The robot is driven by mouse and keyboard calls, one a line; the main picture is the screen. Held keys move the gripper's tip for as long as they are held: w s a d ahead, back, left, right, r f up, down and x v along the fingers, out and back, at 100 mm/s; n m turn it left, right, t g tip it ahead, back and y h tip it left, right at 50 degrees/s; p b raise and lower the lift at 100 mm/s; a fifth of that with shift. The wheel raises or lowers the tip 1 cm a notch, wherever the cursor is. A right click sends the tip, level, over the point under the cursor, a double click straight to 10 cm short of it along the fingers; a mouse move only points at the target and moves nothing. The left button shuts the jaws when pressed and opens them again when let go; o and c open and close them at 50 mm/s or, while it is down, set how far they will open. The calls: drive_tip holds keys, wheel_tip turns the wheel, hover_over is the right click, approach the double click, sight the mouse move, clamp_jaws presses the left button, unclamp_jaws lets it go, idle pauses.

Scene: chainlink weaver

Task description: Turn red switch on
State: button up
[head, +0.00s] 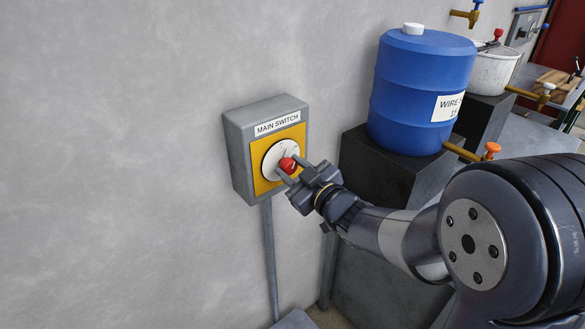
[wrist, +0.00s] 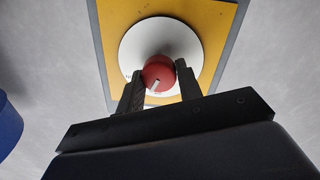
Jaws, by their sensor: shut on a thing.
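The red switch (head: 287,165) is a round knob on a white dial (head: 270,157). The dial sits on a yellow plate in a grey wall box labelled "MAIN SWITCH" (head: 277,124). My gripper (head: 291,172) reaches the knob from the right and is shut on it, one finger on each side. In the wrist view the red knob (wrist: 158,70) sits between the two dark fingers, with a pale pointer mark slanting toward the lower left. The dial's lettering is too small or hidden to read.
A blue barrel (head: 420,95) stands on a dark block right of the switch box, with an orange-handled tap (head: 490,150) near its base. A white pot (head: 493,70) is further back right. A grey conduit (head: 270,255) runs down below the box. The wall at left is bare.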

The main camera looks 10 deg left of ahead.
drive_tip(key=m+p, duration=0.1)
drive_tip(key=m, duration=0.3)
drive_tip(key=shift+r+p, duration=0.15)
drive_tip(key=shift+p, duration=0.15)
drive_tip(key=shift+d+m+g+p, duration=0.1)
drive_tip(key=shift+m+g+p, duration=0.4)
drive_tip(key=shift+m, duration=1)
drive_tip(key=o, duration=1)
drive_tip(key=shift+c, duration=0.2)
drive_tip(key=b+v, duration=0.1)
drive_tip(key=v, duration=0.9)
drive_tip(key=shift+s+d+f, duration=0.25)
